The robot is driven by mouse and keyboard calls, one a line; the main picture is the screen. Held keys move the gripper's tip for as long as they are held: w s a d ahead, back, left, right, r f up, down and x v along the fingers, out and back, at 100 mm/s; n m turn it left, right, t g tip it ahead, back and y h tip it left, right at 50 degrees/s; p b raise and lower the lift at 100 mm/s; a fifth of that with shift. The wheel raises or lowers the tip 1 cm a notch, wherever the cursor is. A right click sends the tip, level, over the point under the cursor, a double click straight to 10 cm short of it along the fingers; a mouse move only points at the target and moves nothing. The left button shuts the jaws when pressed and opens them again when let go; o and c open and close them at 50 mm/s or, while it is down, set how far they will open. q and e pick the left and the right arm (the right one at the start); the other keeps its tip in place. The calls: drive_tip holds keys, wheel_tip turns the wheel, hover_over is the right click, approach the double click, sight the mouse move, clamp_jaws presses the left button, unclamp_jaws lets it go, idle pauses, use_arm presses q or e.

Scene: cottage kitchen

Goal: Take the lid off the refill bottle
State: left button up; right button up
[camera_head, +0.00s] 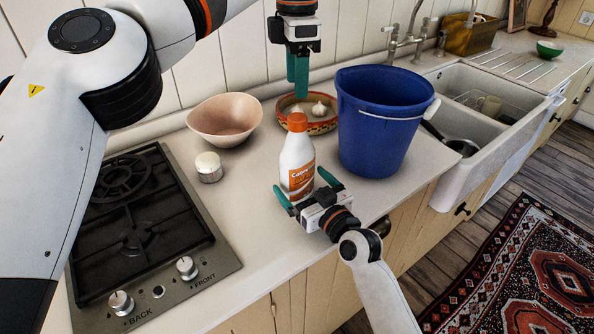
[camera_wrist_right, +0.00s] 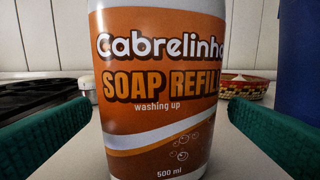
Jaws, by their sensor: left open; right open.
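The refill bottle (camera_head: 297,165) stands upright on the counter, white with an orange label. Its orange lid (camera_head: 297,121) is on top. My left gripper (camera_head: 298,92) is above and behind the lid in the head view, pointing down, with its fingers apart from the lid as far as I can tell. My right gripper (camera_head: 308,195) is open at the bottle's lower front, its fingers on either side of it. In the right wrist view the bottle's label (camera_wrist_right: 158,85) fills the middle, with a green finger at each side and gaps between. The lid is out of that view.
A blue bucket (camera_head: 380,130) stands close to the right of the bottle. A patterned bowl with garlic (camera_head: 322,127) is behind it. A pinkish bowl (camera_head: 225,118), a small white-lidded jar (camera_head: 208,167) and the gas hob (camera_head: 140,220) are to the left. The sink (camera_head: 470,125) is right.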

sight(295, 174)
drive_tip(key=shift+x, duration=2.05)
drive_tip(key=shift+c, duration=0.2)
